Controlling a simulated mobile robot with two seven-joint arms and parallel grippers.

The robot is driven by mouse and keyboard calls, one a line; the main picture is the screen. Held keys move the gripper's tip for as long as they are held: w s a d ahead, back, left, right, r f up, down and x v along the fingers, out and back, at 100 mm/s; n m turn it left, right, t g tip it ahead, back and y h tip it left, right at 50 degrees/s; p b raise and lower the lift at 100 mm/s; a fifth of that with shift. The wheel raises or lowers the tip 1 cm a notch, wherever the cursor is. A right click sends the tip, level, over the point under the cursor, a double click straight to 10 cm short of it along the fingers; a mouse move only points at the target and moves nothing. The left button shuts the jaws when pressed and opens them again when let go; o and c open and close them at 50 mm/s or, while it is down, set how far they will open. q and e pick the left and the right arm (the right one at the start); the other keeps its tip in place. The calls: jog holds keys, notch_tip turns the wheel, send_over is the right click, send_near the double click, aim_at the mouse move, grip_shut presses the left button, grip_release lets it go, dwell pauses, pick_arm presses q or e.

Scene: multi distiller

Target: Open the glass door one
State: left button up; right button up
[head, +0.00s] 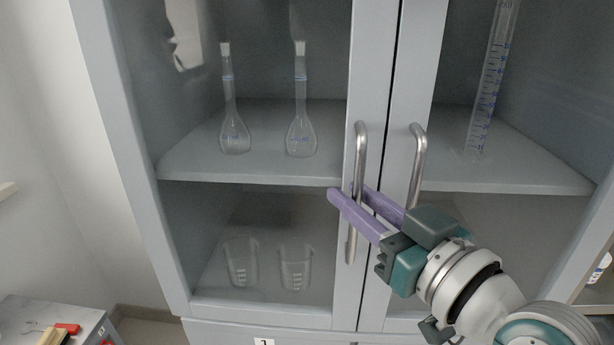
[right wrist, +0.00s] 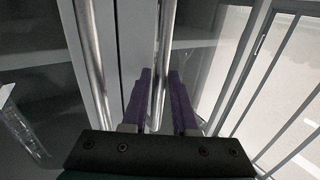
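The left glass door (head: 338,240) has a grey frame and a vertical metal bar handle (head: 351,235); it looks closed. A label reading "1" (head: 263,342) sits below it. My right gripper (head: 345,191) has purple fingers and reaches in from the lower right to this handle. In the right wrist view the bar (right wrist: 164,60) runs between the two fingers (right wrist: 160,85), with a gap visible beside it, so the gripper looks open around the bar. My left gripper is not in view.
The right door's handle (head: 418,165) stands close beside. Behind the glass are two flasks (head: 301,135), two beakers (head: 296,268) and a measuring cylinder (head: 488,90). A small grey table (head: 30,315) with tools stands at the lower left. The floor left of the cabinet looks clear.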

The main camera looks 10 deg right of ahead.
grip_shut()
dwell(1.4)
